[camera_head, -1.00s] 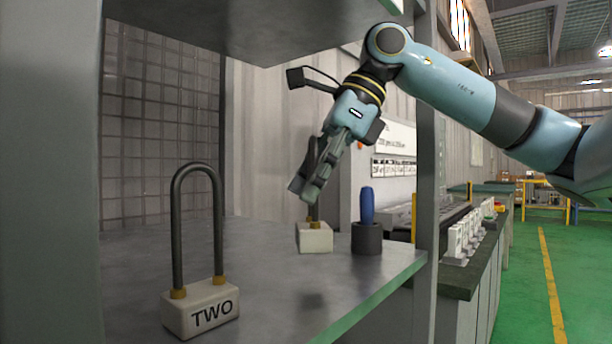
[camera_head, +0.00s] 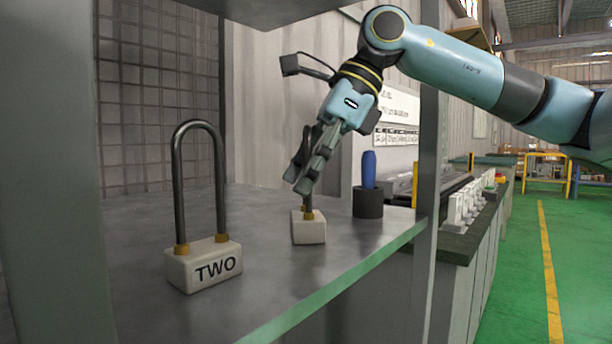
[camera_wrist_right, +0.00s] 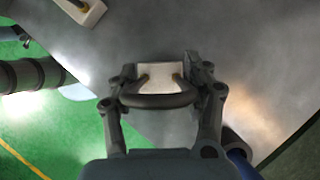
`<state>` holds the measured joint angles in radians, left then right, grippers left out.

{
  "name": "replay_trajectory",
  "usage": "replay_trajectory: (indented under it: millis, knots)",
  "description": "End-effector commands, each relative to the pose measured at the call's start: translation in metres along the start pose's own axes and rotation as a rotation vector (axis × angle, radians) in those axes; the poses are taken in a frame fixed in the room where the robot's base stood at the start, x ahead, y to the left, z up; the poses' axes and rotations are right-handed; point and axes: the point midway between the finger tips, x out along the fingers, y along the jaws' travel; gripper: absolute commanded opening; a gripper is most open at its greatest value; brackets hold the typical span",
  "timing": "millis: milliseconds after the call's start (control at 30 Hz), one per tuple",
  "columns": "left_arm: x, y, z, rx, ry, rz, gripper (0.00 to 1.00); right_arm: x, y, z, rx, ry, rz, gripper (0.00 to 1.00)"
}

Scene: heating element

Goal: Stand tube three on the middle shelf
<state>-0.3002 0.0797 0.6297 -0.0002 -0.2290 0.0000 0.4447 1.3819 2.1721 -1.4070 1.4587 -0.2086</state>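Tube three is a dark U-shaped tube with brass fittings on a white block (camera_head: 309,228); no label shows on it. It stands upright at or just above the grey shelf (camera_head: 270,290); contact is hard to tell. My right gripper (camera_head: 302,182) is shut on its bent tube from above. In the wrist view, the tube's bend (camera_wrist_right: 158,101) lies between the fingers (camera_wrist_right: 160,68), with the white block beyond. Tube two (camera_head: 204,265), marked TWO, stands upright at the left. My left gripper is out of view.
A dark cup (camera_head: 368,203) with a blue handle (camera_head: 368,168) in it stands close to the right of tube three. A grey post (camera_head: 426,200) rises at the shelf's right edge. Bare shelf lies between tube two and tube three.

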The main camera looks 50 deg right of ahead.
Motion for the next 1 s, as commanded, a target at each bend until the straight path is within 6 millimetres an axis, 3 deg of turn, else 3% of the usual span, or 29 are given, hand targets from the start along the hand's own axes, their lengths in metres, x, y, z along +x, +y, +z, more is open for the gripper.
replay_trajectory:
  millis: [33,167,533,667,800,867,1000]
  knots:
    - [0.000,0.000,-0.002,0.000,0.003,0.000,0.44,0.000,0.000,0.000,0.000,0.000,0.000,0.56]
    - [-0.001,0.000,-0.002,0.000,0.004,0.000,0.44,0.000,0.000,0.000,0.000,0.000,0.000,0.72]
    - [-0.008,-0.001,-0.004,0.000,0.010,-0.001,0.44,-0.005,0.000,0.003,0.000,-0.002,0.000,0.72]
    - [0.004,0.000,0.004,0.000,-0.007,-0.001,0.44,-0.011,-0.002,-0.001,-0.001,0.006,-0.003,0.72]
    - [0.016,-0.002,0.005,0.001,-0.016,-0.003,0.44,-0.027,-0.002,-0.001,0.003,0.006,-0.007,0.72]
    - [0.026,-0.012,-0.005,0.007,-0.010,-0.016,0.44,-0.042,-0.003,-0.002,0.002,0.004,-0.009,0.72]
    - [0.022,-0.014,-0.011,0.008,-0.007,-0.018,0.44,-0.082,-0.001,0.002,0.000,-0.004,-0.004,0.72]
